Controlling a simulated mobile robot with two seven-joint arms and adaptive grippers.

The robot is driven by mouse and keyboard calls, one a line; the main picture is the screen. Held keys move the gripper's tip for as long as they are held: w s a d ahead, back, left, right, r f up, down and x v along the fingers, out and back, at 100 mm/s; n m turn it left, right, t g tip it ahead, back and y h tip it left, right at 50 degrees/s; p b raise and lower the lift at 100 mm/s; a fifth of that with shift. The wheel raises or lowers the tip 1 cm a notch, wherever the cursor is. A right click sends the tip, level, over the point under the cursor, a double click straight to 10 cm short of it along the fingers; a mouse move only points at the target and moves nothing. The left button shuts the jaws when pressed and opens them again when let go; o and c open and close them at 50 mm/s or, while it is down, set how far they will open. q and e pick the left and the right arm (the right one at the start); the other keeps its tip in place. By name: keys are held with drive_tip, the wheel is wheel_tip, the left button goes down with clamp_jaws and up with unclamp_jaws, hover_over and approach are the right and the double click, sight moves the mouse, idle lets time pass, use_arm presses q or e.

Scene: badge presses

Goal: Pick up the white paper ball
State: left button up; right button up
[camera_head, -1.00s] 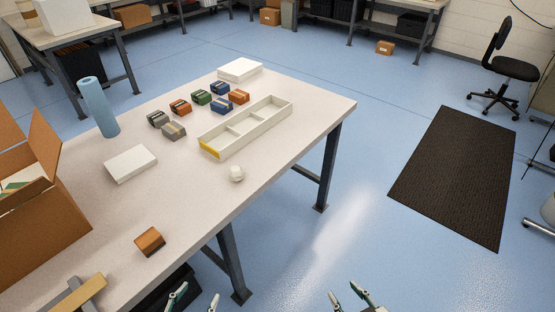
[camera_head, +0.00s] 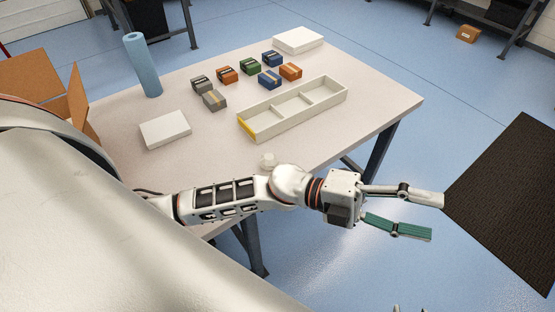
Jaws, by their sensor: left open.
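The white paper ball (camera_head: 267,160) sits near the front edge of the table (camera_head: 215,134), just behind my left arm, which partly covers its lower side. My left gripper (camera_head: 434,217) is at the right, past the table's front edge and over the floor. Its two fingers are apart with nothing between them, and it is well to the right of the ball. Only small tips of my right gripper (camera_head: 410,309) show at the bottom edge, too little to tell its state.
A white divided tray (camera_head: 290,119) with a yellow end stands behind the ball. Several small coloured boxes (camera_head: 228,75), a white box (camera_head: 166,129), another white box (camera_head: 298,40), a blue roll (camera_head: 142,65) and an open carton (camera_head: 32,75) are around it. My arm hides the table's front left.

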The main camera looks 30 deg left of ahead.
use_arm(q)
drive_tip(key=s+f+m+g+y, duration=0.3)
drive_tip(key=s+m+g, duration=0.1)
drive_tip(key=m+g, duration=0.25)
drive_tip(key=m+t+y, duration=0.4)
drive_tip(key=t+y, duration=0.1)
drive_tip(key=y, duration=1.3)
hover_over(270, 157)
drive_tip(key=d, duration=0.2)
wheel_tip(270, 157, down, 8)
drive_tip(key=shift+s+f+b, duration=0.1)
drive_tip(key=shift+s+b, duration=0.05)
drive_tip(key=shift+b, duration=0.2)
drive_tip(key=shift+a+y, duration=0.25)
drive_tip(key=shift+y, duration=0.05)
drive_tip(key=shift+a+f, duration=0.2)
drive_tip(key=shift+f, duration=1.05)
drive_tip(key=f, duration=0.2)
drive_tip(key=a+f, duration=0.1)
drive_tip(key=f, duration=0.1)
drive_tip(key=shift+f, duration=0.45)
